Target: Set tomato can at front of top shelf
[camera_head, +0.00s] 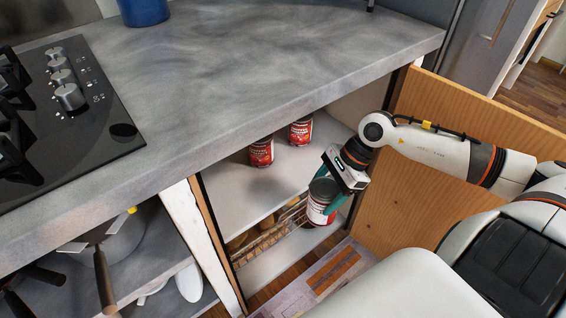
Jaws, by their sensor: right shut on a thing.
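My right gripper (333,196) is shut on a tomato can (318,208), which has a red and white label and a dark metal lid. The can is tilted in the picture and held at the cabinet's open front, in front of the lower part of the interior. The white top shelf (228,208) is behind and left of it. Two red cans, one nearer (261,153) and one farther (300,131), stand on that shelf toward the back. My left gripper is not in view.
The grey countertop (230,70) overhangs the cabinet. An open wooden door (410,195) stands right of the opening, close to my right arm. A wire basket (268,240) with brown items sits below the shelf. The shelf's front area is bare.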

